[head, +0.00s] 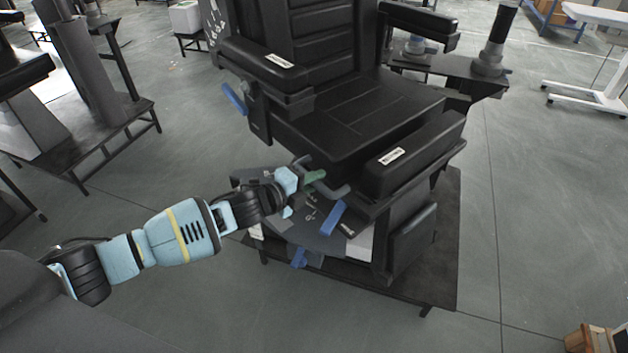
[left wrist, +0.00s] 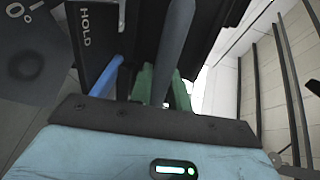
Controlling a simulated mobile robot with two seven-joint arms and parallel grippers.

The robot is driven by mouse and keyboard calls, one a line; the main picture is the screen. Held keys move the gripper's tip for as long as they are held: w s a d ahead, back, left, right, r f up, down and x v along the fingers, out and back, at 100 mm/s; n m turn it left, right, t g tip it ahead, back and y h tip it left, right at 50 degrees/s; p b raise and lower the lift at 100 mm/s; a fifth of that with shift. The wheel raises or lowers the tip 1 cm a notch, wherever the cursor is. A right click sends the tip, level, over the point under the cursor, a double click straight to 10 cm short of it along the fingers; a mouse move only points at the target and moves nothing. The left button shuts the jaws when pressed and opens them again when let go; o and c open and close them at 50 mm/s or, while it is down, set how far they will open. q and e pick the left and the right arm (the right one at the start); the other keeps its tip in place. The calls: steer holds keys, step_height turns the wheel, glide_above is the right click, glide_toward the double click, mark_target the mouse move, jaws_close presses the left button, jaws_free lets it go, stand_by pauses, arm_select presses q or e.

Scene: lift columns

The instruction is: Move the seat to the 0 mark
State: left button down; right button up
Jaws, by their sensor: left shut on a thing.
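The black seat (head: 355,115), with its backrest and padded armrests, fills the upper middle of the head view. A bent grey bar handle (head: 338,190) sticks out below the seat's front edge. My left gripper (head: 316,177) reaches it from the left, and its green fingers are shut on the bar. In the left wrist view the grey bar (left wrist: 176,45) runs down between the green fingers (left wrist: 162,88). A grey plate (left wrist: 28,68) at the left there carries a 0° mark. My right gripper is not in view.
A black plate (left wrist: 93,35) reading HOLD is beside the bar. The seat stands on a dark base plate (head: 440,270). Open floor lies to the right.

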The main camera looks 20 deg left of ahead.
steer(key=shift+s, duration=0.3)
arm_select(q)
steer(key=shift+d, duration=0.1)
